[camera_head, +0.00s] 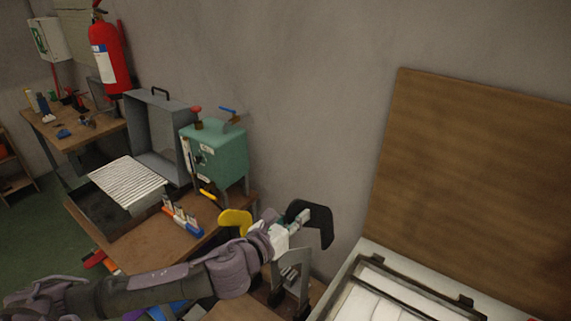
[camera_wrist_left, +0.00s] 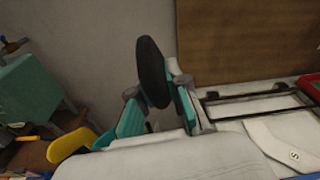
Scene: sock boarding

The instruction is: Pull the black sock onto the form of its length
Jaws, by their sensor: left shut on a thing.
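The black sock (camera_head: 320,224) hangs from my left gripper (camera_head: 298,220), above the right end of the wooden bench. In the left wrist view the sock (camera_wrist_left: 152,70) shows as a dark oval between the two fingers of my left gripper (camera_wrist_left: 158,96), which are shut on it. A flat white form (camera_wrist_left: 290,150) marked S lies to the right in the left wrist view, apart from the sock. In the head view, white forms (camera_head: 375,306) show only partly at the lower edge. My right gripper is not in view.
A dark frame (camera_head: 420,287) stands over the white forms, in front of a brown board (camera_head: 470,185). A yellow rounded piece (camera_head: 235,219) is just left of my gripper. A green box (camera_head: 220,152) and a grey case (camera_head: 158,137) stand on the bench (camera_head: 150,245) against the wall.

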